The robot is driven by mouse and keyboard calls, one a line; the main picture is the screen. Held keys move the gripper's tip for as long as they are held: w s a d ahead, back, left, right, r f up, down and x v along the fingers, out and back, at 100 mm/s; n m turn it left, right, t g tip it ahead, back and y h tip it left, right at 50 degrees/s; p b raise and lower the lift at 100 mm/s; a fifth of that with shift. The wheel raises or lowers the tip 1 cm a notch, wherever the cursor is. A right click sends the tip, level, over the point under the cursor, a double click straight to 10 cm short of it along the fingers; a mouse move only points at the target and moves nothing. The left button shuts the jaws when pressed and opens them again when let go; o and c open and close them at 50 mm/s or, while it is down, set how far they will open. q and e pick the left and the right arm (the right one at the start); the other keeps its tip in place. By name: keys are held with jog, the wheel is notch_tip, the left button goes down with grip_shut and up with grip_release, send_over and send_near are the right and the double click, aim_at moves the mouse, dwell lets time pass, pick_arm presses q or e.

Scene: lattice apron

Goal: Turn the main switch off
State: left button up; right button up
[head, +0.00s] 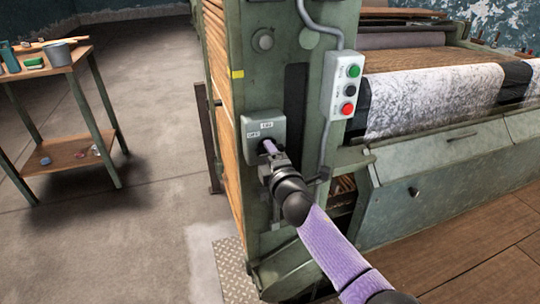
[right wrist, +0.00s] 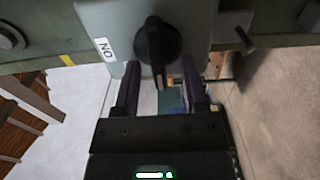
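The main switch is a grey-green box (head: 247,124) on the green machine post, with an ON label at the top and an OFF label at its left. Its black knob (right wrist: 156,40) shows in the right wrist view, beside the ON label. The knob's handle points down in that view, about a quarter turn from the ON label. My right gripper (head: 268,146) is at the box and hides the knob in the head view. In the right wrist view its purple fingers (right wrist: 158,82) are apart, with the handle's tip between them. Contact cannot be told. My left gripper is out of view.
A push-button box (head: 343,86) with green, black and red buttons hangs right of the switch, with a grey conduit. The machine (head: 440,180) carries patterned cloth at the right. A wooden table (head: 62,58) with small items stands at the left. The floor between is clear.

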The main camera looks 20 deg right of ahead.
jog(key=s+p, duration=0.4)
jog(key=s, duration=0.6)
jog(key=shift+d, duration=0.15)
